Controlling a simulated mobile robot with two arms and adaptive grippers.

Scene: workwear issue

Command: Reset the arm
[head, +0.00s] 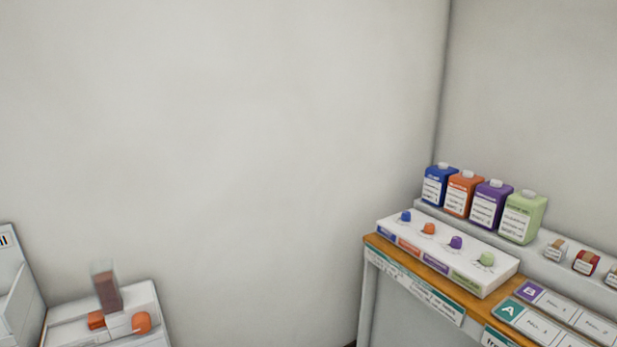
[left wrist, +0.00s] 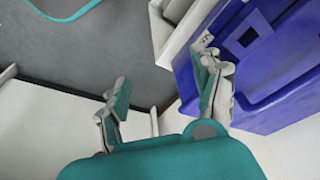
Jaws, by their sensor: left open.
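My left gripper (left wrist: 165,82) shows in the left wrist view, with its two teal-and-grey fingers spread apart. Nothing is between the fingers. Its right finger overlaps a large blue object (left wrist: 263,75) with a dark square on it; I cannot tell whether they touch. Neither arm shows in the head view, and my right gripper is in no view.
In the head view, a wooden-topped table (head: 448,287) at right bears a white tray (head: 487,262) with coloured knobs, several coloured bottles (head: 489,203) and small jars. A white stand (head: 70,328) with orange pieces is at lower left. Grey floor (left wrist: 100,50) shows in the wrist view.

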